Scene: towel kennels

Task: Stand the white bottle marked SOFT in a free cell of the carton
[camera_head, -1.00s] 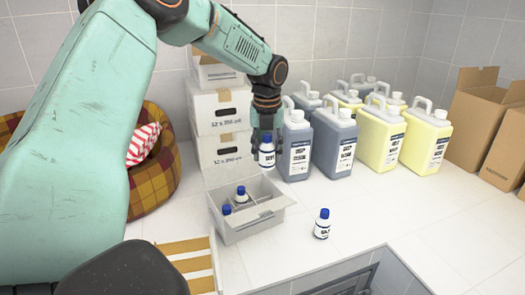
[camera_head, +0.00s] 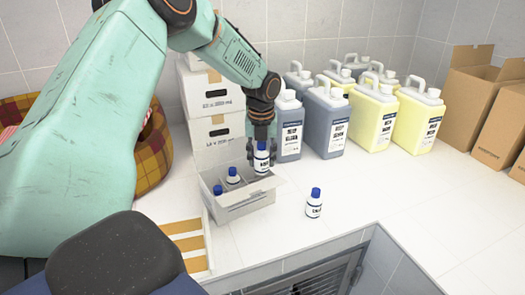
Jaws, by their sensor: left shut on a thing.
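My left gripper (camera_head: 261,138) points down and is shut on a white bottle with a blue cap (camera_head: 261,162). It holds this bottle upright at the back right of the open carton (camera_head: 247,206), its base at about the height of the opening. Whether it touches the carton I cannot tell. Two blue-capped bottles stand in the carton, one at the back (camera_head: 233,177) and one at the left (camera_head: 218,191). Another white bottle (camera_head: 314,207) stands on the counter to the right. The labels are too small to read surely. My right gripper is not in view.
Large grey jugs (camera_head: 325,125) and yellow jugs (camera_head: 417,122) stand behind to the right. Stacked white boxes (camera_head: 217,130) stand behind the carton. A plaid basket (camera_head: 152,160) is at the left. Open brown cartons (camera_head: 472,110) are far right.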

